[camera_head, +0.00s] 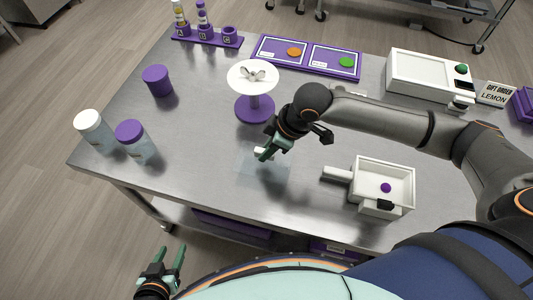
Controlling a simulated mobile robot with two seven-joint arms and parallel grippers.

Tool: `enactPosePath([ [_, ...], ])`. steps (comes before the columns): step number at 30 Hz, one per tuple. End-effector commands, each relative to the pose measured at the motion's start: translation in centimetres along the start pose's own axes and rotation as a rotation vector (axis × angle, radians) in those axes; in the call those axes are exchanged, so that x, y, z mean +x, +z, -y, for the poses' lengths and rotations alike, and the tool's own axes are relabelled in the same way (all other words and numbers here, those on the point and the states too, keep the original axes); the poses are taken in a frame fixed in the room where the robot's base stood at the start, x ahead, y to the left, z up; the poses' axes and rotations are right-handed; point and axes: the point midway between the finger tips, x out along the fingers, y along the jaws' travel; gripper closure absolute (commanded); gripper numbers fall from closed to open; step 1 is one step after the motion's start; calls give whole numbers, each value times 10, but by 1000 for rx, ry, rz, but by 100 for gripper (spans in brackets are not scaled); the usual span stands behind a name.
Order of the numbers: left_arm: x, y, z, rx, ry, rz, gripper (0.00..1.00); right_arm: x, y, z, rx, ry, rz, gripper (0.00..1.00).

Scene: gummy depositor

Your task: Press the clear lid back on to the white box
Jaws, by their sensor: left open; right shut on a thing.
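The clear lid (263,170) is a faint see-through plate with a white knob, near the middle front of the table. My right gripper (265,153) is shut on it at the knob. I cannot tell whether the plate touches the table. A small white box (410,190), open at the top, stands to the right of the lid, with a white handle at its left and a purple gummy (385,188) inside. My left gripper (168,264) is open and empty, in front of the table's front edge, low in the picture.
A white stand with a purple base (254,108) is just behind my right gripper. A larger white unit with a green knob (430,76) stands at the back right. Purple-lidded and white-lidded jars (135,142) stand at the left. The metal table is bare between lid and box.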

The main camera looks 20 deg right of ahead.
Motion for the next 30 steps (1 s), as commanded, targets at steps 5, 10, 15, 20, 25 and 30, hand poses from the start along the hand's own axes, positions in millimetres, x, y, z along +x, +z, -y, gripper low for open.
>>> enactPosePath([
  [5, -4, -4, 0, 0, 0, 0, 49, -43, 6, 25, -5, -1, 2, 100],
  [10, -4, -5, 0, 0, 0, 0, 49, -77, 20, 55, -4, -2, 5, 100],
  [15, -5, -5, 0, 0, 0, 0, 49, -102, 36, 84, -4, -3, 5, 100],
  [20, -20, -21, -1, 0, 0, 3, 49, -116, 40, 95, 3, -5, 9, 100],
  [25, -27, -30, -2, 0, 0, -2, 49, -119, 44, 101, 1, -4, 6, 100],
  [30, -29, -32, -2, 0, 0, -1, 49, -119, 46, 104, 0, -3, 4, 100],
])
